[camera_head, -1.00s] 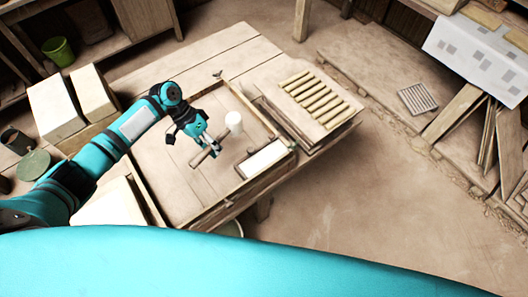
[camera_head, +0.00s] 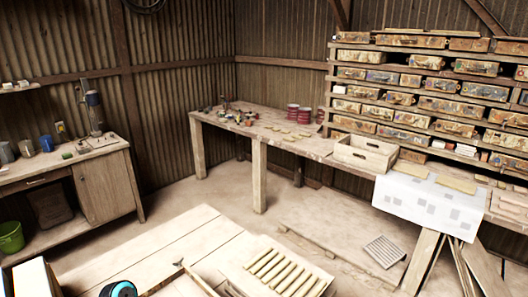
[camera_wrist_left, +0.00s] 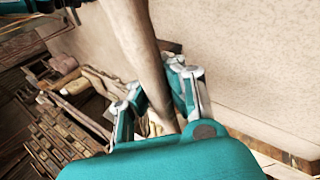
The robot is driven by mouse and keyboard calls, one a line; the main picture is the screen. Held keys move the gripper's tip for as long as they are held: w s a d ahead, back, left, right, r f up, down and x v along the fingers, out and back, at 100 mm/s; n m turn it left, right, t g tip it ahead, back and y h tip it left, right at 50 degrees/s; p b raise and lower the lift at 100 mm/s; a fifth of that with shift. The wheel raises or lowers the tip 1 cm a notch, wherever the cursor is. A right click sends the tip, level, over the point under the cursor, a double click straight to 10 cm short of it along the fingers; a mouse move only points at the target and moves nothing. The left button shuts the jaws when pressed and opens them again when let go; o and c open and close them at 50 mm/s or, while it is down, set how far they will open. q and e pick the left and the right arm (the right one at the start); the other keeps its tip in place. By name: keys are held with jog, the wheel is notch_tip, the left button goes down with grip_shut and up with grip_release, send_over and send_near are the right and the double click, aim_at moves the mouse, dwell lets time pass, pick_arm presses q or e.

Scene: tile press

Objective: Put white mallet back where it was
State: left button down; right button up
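In the left wrist view, the fingers of my left gripper (camera_wrist_left: 156,88) are on both sides of the pale wooden handle of the mallet (camera_wrist_left: 142,45) and appear shut on it. The handle runs from the top of that view down between the fingers. The mallet's white head does not show now. In the head view only a round joint of my left arm shows at the bottom edge; the gripper and mallet are out of that view. My right gripper is in neither view.
The work table (camera_head: 150,245) is cut off at the bottom of the head view, with a board of wooden strips (camera_head: 285,270) on it. A long bench (camera_head: 290,140) at the back holds a wooden crate (camera_head: 362,158). A side cabinet (camera_head: 103,185) stands left. Open floor lies between.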

pick_arm(q)
jog(key=s+d+r+n+t+b, duration=0.2)
jog(key=s+d+r+n+b, duration=0.1)
jog(key=s+r+b, duration=0.5)
jog(key=s+n+b, duration=0.1)
jog(key=b, duration=0.2)
jog(key=shift+w+f, duration=0.1)
